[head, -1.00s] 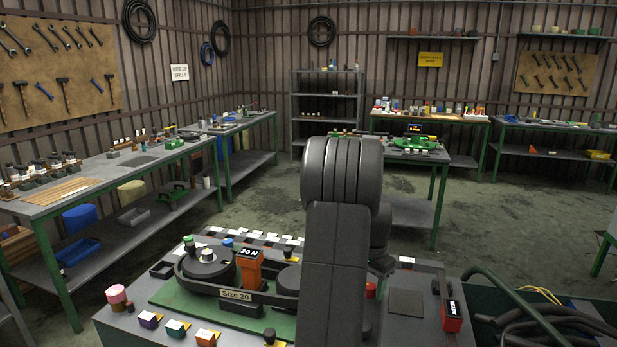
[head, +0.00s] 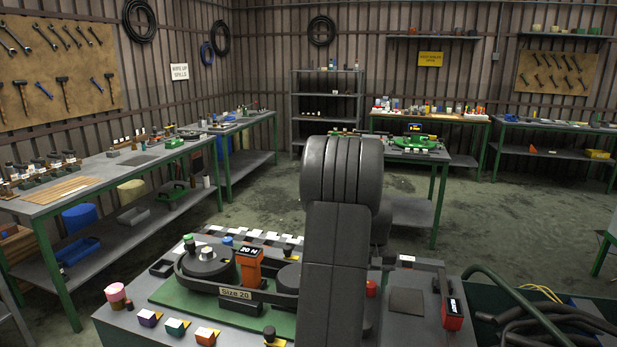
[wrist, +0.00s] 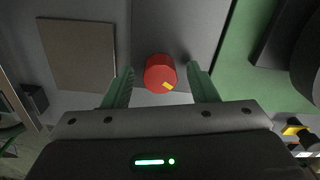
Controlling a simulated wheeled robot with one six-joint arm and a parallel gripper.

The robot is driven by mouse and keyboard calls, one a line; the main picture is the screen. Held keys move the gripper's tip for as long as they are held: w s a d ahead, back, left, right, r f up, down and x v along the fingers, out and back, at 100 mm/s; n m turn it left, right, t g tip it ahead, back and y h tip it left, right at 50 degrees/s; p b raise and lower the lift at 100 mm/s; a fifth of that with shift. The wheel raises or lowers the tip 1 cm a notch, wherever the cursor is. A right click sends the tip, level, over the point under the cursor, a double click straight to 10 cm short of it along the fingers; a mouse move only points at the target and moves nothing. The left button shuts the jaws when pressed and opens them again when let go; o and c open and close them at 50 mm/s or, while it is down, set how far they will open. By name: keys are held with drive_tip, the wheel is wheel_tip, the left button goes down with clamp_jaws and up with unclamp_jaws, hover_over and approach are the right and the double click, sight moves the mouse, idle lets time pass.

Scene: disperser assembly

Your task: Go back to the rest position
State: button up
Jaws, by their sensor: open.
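My gripper (wrist: 160,88) shows in the wrist view, with its two green fingers apart. The same red piece (head: 371,289) shows partly in the head view, just right of my arm. My arm stands upright across the middle of the head view and hides my gripper there, along with part of the bench.
A green-based assembly (head: 235,314) labelled "Size 20" with an orange "20 N" piece (head: 249,268) sits left of my arm. Coloured blocks line the bench's front edge. A flat grey plate (head: 406,301) and a red "RESET" part (head: 453,314) lie right. Black hoses (head: 545,325) fill a bin.

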drive_tip(key=n, duration=0.4)
drive_tip(key=shift+n, duration=0.4)
drive_tip(key=n+b, duration=0.1)
drive_tip(key=n, duration=0.3)
drive_tip(key=shift+n, duration=0.3)
drive_tip(key=shift+r, duration=0.1)
